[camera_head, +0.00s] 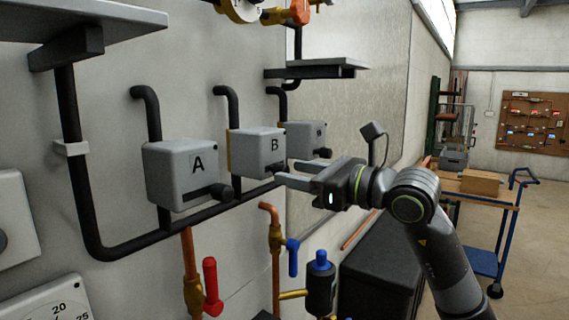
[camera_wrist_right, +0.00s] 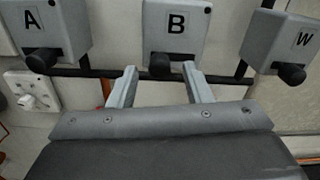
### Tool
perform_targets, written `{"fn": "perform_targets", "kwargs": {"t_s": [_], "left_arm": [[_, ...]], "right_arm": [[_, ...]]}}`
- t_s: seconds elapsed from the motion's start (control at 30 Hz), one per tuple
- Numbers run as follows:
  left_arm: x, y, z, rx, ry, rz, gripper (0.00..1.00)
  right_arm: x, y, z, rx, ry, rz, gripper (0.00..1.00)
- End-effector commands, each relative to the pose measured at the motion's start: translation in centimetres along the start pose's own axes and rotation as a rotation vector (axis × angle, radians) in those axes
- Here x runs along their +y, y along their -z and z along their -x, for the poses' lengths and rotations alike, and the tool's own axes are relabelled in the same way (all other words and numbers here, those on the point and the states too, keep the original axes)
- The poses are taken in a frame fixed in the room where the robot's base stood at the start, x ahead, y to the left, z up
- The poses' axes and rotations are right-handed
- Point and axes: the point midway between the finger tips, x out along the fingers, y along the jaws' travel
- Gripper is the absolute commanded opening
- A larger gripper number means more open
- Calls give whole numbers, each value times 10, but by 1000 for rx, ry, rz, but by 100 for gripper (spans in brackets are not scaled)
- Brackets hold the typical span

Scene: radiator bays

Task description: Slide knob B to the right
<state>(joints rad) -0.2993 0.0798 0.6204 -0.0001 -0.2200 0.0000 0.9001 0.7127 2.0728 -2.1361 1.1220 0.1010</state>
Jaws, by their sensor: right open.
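Box B (camera_head: 250,150) is a light grey wall box with a black letter B, in the middle of a row of boxes. In the wrist view, box B (camera_wrist_right: 172,25) is straight ahead, and its dark round knob B (camera_wrist_right: 159,66) sticks out low on the front, left of the box's middle. My right gripper (camera_head: 288,173) is open in front of box B. In the wrist view, its two fingertips (camera_wrist_right: 160,69) stand on either side of knob B, with gaps; contact does not show. In the head view, the fingers partly hide the knob. My left gripper is not in view.
Box A (camera_head: 180,172) is on the left with its own dark knob; another box (camera_head: 304,137) is on the right, lettered W in the wrist view. A black pipe (camera_head: 150,237) runs below. Copper pipes with a red valve handle (camera_head: 211,287) and blue handle (camera_head: 293,257) stand lower.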

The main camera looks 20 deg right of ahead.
Motion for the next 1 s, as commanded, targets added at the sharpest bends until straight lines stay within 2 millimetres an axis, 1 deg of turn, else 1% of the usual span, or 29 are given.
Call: {"fn": "perform_targets", "kwargs": {"t_s": [0.03, 0.1, 0.3, 0.47, 0.7, 1.0], "left_arm": [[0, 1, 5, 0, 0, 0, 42], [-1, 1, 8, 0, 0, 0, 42], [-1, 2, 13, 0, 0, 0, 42], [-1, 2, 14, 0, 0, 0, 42], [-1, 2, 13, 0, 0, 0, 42], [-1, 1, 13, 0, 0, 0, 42]], "right_arm": [[1, -3, -6, -1, -4, -4, 45], [0, -3, -14, -2, -2, -4, 45], [0, -1, -28, 0, -1, -1, 45], [0, 0, -32, 0, -1, 0, 45], [0, 0, -32, 0, -1, 1, 45], [0, 0, -32, 0, -1, 1, 6]]}}
